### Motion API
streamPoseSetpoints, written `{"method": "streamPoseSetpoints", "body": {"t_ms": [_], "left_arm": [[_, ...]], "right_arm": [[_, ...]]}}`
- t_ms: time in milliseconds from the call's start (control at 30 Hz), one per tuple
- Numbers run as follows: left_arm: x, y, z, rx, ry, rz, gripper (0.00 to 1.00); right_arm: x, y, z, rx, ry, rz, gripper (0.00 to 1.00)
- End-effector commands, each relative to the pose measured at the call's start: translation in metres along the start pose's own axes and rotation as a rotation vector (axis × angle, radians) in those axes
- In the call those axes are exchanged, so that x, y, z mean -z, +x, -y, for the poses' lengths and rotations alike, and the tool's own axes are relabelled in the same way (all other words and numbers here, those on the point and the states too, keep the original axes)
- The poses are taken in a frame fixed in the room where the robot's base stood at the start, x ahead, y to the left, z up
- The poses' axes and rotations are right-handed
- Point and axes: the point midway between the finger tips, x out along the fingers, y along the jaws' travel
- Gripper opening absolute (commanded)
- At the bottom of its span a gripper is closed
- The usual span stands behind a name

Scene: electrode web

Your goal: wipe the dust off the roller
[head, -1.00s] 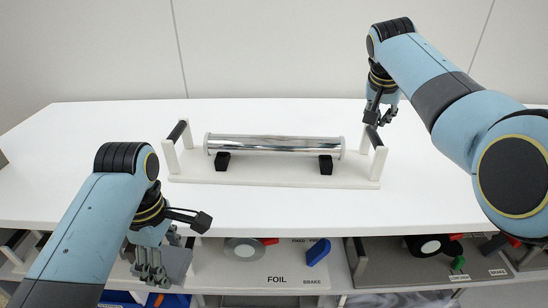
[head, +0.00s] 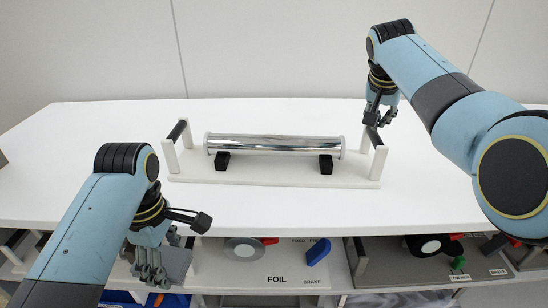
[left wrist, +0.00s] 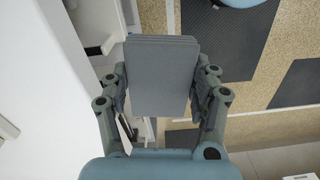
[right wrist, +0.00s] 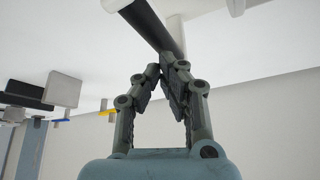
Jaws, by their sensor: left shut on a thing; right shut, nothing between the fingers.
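The shiny metal roller (head: 272,146) lies across two black supports on a white cradle (head: 245,180) on the white table. I cannot make out dust on it at this size. My left gripper (left wrist: 160,85) is shut on a grey folded cloth (left wrist: 162,60), in front of the table's front edge, low and left of the roller. The cloth also shows in the head view (head: 178,264), partly behind the fingers. My right gripper (right wrist: 160,72) is shut and empty, close by the cradle's right black handle (right wrist: 148,24); I cannot tell whether they touch.
Below the tabletop (head: 90,150), a shelf holds a FOIL tray (head: 270,270) and a grey tray (head: 390,268) with several parts. The tabletop around the cradle is clear.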

Motion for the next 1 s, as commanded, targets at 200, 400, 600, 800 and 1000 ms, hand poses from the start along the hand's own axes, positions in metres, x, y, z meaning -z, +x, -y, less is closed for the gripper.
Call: {"method": "streamPoseSetpoints", "body": {"t_ms": [200, 400, 600, 800, 1000], "left_arm": [[0.0, 0.003, 0.0, 0.001, 0.0, 0.0, 0.36], [0.0, 0.004, 0.0, 0.001, 0.0, 0.0, 0.36], [0.0, -0.005, 0.0, -0.001, 0.0, 0.0, 0.36], [0.0, -0.024, -0.001, -0.005, 0.0, -0.001, 0.36], [0.0, -0.041, -0.001, -0.008, 0.0, -0.001, 0.36]], "right_arm": [[-0.003, 0.005, 0.0, 0.0, 0.0, 0.0, 0.0], [-0.004, 0.007, 0.0, 0.0, 0.0, 0.0, 0.0], [0.001, -0.002, 0.0, 0.0, 0.0, -0.001, 0.0], [0.01, -0.018, 0.0, 0.0, 0.001, -0.002, 0.0], [0.018, -0.033, 0.0, 0.0, 0.001, -0.001, 0.0]]}}
